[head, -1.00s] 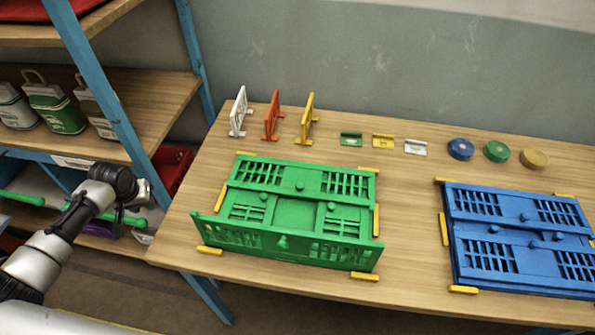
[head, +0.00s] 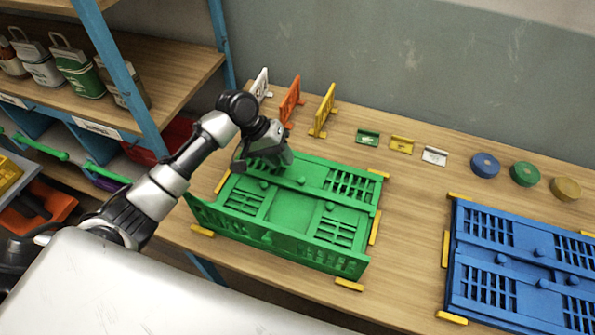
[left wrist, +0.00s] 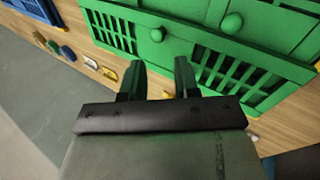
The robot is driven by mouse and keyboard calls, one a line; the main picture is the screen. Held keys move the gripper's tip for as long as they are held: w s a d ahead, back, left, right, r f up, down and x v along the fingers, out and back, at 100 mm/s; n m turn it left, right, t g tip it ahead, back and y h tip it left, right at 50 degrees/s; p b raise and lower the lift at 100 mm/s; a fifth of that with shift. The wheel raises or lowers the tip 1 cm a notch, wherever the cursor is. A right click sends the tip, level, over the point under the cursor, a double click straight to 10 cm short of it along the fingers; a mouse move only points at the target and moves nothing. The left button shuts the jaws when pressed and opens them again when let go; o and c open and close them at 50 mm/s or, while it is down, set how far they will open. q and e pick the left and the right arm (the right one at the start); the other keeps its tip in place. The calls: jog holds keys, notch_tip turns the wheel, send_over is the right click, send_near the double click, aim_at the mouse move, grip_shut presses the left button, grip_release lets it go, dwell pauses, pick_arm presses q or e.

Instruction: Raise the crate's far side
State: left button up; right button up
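The green crate (head: 290,211) sits on the table between yellow corner markers. Its near side (head: 300,252) stands up, and its far side (head: 325,176) lies folded flat, with slots and a round knob (head: 301,181). My left gripper (head: 262,160) is over the far left part of the crate and hides some of it. In the left wrist view, its two fingers (left wrist: 160,75) are apart with nothing between them. Green slotted panels and two knobs show beyond the fingertips; I cannot tell whether they touch. My right gripper is not in view.
A folded blue crate (head: 520,255) lies to the right. White, orange (head: 290,101) and yellow (head: 324,110) panels stand behind the green crate. Small label clips and round discs (head: 525,174) line the back. A shelf (head: 150,75) with a blue post stands at left.

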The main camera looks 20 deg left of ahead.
aim_at(300, 178)
pick_arm(q)
jog(key=x, duration=0.4)
jog(key=shift+d+r+p, duration=0.15)
jog(key=shift+r+p, duration=0.05)
jog(key=shift+p, duration=0.1)
jog(key=x, duration=0.2)
jog(key=shift+w+d+f, duration=0.2)
jog(key=shift+d+f, duration=0.2)
jog(key=shift+f, duration=0.4)
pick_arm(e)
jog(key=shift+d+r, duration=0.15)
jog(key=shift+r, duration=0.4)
pick_arm(q)
grip_shut()
